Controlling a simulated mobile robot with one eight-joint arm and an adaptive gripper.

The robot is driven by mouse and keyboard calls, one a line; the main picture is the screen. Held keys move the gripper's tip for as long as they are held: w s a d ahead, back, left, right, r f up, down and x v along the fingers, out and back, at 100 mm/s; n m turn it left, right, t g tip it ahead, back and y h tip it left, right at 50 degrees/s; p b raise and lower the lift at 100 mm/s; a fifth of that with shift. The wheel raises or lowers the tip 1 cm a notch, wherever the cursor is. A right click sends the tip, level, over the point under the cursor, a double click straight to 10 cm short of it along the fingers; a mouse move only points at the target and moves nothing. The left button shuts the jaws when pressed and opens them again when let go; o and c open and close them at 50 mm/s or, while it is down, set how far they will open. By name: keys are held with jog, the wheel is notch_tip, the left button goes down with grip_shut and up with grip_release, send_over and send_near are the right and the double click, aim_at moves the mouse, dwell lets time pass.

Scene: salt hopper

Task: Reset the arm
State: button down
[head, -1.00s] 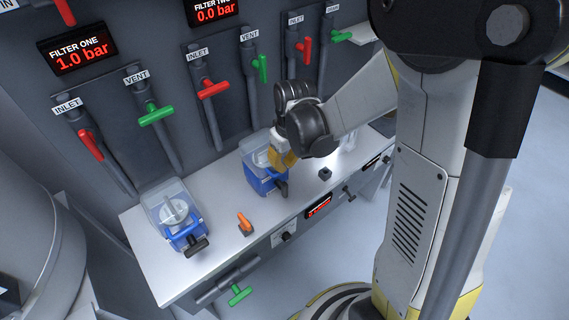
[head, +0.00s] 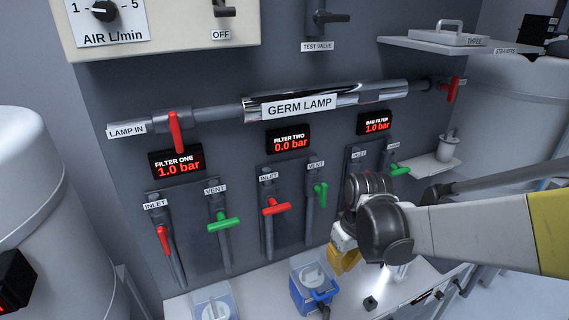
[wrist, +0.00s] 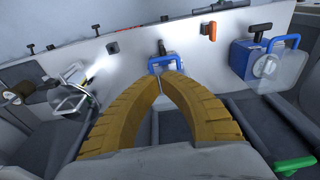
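My arm reaches in from the right in the head view, and my gripper (head: 343,264) hangs above the bench, just right of and above the middle blue housing (head: 301,299) with its clear cover. In the wrist view my gripper (wrist: 161,78) shows two ribbed yellow fingers that arch together and appear to meet at the tips, with nothing seen between them. The blue housing (wrist: 178,63) stands beyond the tips, partly hidden by them. It looks apart from the fingers, though the exact gap is hard to judge.
The panel behind carries the FILTER ONE display (head: 177,162), the FILTER TWO display (head: 289,138) and red and green valve handles. The germ lamp pipe (head: 367,93) runs above. A second blue housing (wrist: 258,60) and an orange switch (wrist: 209,31) are right in the wrist view.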

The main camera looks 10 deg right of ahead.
jog(key=s+r+m+t+b, duration=0.2)
jog(key=s+r+t, duration=0.3)
jog(key=s, duration=0.6)
jog(key=shift+s+a+r+m+t, duration=0.15)
jog(key=shift+a+r+m+t, duration=0.15)
jog(key=shift+r+m, duration=0.7)
jog(key=shift+r, duration=0.2)
